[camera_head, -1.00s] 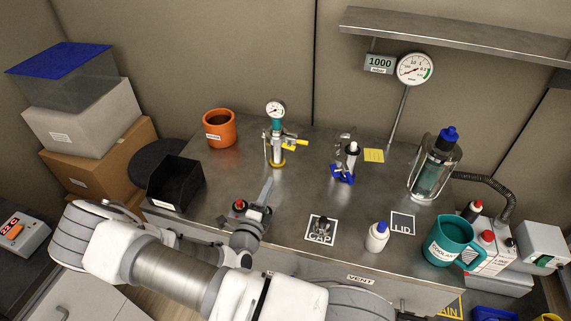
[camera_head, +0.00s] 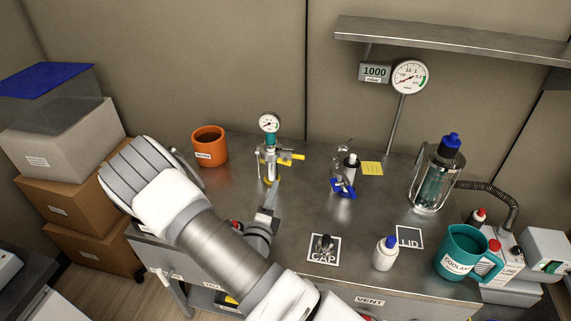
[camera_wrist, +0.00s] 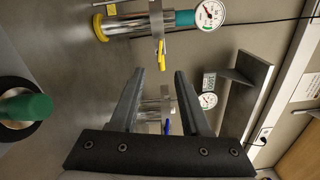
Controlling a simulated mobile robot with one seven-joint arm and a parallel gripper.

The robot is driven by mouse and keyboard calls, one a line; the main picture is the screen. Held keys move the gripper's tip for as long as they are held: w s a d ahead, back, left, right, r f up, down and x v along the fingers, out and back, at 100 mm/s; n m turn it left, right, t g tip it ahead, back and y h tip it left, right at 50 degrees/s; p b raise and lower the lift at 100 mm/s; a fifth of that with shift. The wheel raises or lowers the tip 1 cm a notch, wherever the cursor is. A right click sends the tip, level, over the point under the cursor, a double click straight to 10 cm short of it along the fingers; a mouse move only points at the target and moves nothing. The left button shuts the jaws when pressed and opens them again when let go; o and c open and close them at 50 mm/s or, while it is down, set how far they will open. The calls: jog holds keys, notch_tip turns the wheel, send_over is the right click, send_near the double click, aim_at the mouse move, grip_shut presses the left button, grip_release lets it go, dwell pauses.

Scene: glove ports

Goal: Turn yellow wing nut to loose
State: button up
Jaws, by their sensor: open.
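The yellow wing nut (camera_head: 291,156) is on the right side of an upright metal fitting (camera_head: 268,163) with a teal neck and a round gauge, on the steel bench. It also shows in the wrist view (camera_wrist: 161,54), just beyond my fingertips and roughly between them. My gripper (camera_wrist: 159,78) is open, with nothing between its two dark fingers. In the head view my gripper (camera_head: 270,196) is low in front of the fitting, partly hidden by my arm. A second fitting to the right carries a blue wing nut (camera_head: 343,190).
An orange mug (camera_head: 209,146) stands left of the fitting. A yellow note (camera_head: 372,168) lies behind the blue wing nut. A glass vessel (camera_head: 436,175), white bottle (camera_head: 386,253) and teal jug (camera_head: 461,252) stand to the right. Stacked boxes (camera_head: 64,190) stand left of the bench.

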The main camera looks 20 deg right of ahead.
aim_at(283, 164)
jog(key=x, duration=1.3)
jog(key=shift+w+d+b, duration=0.25)
jog(key=shift+w+b, duration=0.05)
jog(key=shift+c, duration=0.2)
grip_shut()
